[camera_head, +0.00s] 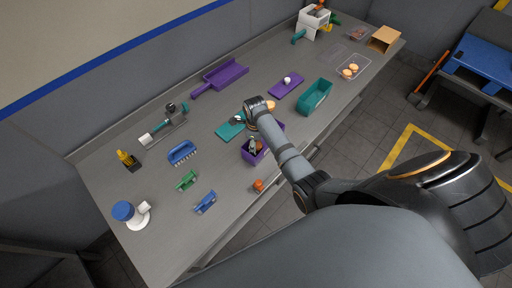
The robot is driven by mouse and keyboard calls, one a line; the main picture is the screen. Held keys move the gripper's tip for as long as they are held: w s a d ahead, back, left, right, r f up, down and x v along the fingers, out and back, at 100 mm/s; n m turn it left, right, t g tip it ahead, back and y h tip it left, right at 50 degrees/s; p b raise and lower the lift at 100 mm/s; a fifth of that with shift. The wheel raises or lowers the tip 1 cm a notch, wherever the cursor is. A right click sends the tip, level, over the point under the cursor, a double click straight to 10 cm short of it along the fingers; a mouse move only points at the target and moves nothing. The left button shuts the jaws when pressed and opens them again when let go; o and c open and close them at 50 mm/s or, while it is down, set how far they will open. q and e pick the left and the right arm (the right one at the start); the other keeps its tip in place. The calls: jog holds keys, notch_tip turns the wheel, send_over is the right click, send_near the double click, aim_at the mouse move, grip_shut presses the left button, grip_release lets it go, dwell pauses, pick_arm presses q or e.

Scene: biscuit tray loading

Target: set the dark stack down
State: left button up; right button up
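My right arm reaches in from the right, and its wrist (258,108) is above the middle of the table. My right gripper (253,146) appears to point down at a purple bin (273,136). It is small and partly hidden, so I cannot tell whether its fingers are open or shut. A small brownish item shows at the gripper within the bin's outline; I cannot tell whether it is held. No dark stack can be made out clearly. A teal tray (226,134) lies just left of the wrist, and a purple tray (291,84) lies farther right. My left gripper is not in view.
A teal bin (316,95) stands right of the arm. A clear tray (362,62) holds orange-brown rounds. Blue brushes (182,151), a green tool (187,181) and a blue-topped white object (123,211) occupy the left. An orange item (259,185) lies near the front edge.

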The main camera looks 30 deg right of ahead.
jog(key=f, duration=0.2)
jog(key=shift+s+f, duration=0.3)
jog(key=shift+f, duration=0.6)
jog(key=o, duration=0.5)
jog(key=shift+r, duration=0.1)
jog(key=shift+c, duration=0.2)
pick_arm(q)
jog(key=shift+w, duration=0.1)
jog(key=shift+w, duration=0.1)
pick_arm(e)
jog(key=shift+r, duration=0.25)
pick_arm(q)
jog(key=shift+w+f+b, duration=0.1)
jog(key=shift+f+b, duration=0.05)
jog(key=shift+b, duration=0.15)
pick_arm(e)
notch_tip(320, 180, up, 12)
jog(key=shift+a+f, duration=0.1)
